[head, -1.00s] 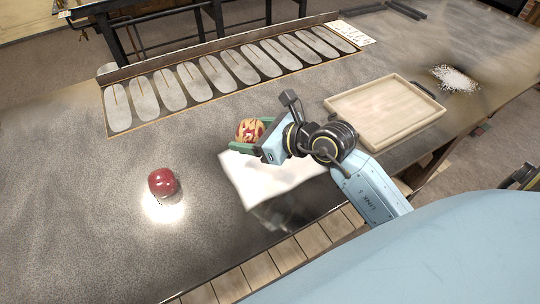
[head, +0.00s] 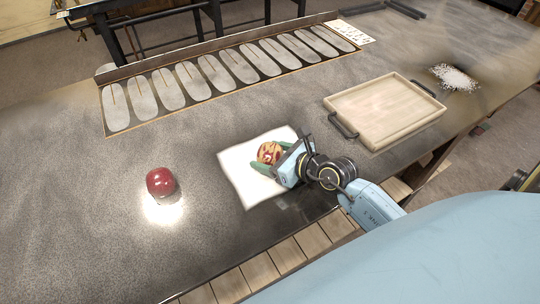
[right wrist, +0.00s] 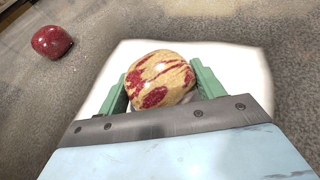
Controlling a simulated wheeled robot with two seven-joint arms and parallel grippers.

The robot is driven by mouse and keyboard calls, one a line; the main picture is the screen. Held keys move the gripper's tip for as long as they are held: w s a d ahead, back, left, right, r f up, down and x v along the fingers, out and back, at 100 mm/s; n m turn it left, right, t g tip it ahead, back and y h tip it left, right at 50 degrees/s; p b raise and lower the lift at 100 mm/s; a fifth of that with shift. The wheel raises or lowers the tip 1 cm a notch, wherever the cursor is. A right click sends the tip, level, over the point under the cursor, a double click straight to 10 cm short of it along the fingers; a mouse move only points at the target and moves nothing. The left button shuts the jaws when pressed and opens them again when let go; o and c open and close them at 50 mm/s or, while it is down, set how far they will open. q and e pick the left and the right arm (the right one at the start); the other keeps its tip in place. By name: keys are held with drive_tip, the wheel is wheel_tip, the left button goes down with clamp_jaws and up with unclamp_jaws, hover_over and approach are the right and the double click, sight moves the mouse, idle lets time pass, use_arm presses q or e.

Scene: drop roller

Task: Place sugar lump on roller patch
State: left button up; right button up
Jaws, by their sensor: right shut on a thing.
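My right gripper (head: 270,158) is shut on a round, fruit-like thing mottled red and yellow (head: 269,152). In the right wrist view this mottled ball (right wrist: 160,80) sits between the green fingers. It is over the white square sheet (head: 238,172), and I cannot tell whether it touches it. The sheet lies flat near the table's front edge, partly hidden by the gripper; it may be the roller patch. I cannot make out a clear sugar lump. My left gripper is not in view.
A dark red apple-like fruit (head: 161,182) stands left of the sheet. A wooden tray with dark handles (head: 385,112) is to the right, with a white granular heap (head: 455,78) beyond. A long panel with several pale ovals (head: 235,72) runs along the back. Left of the sheet the table is mostly clear.

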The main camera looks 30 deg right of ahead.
drive_tip(key=o, duration=0.6)
drive_tip(key=shift+f, duration=0.15)
drive_tip(key=o, duration=0.5)
drive_tip(key=shift+r, duration=0.25)
drive_tip(key=v, duration=1.2)
drive_tip(key=shift+f, duration=0.1)
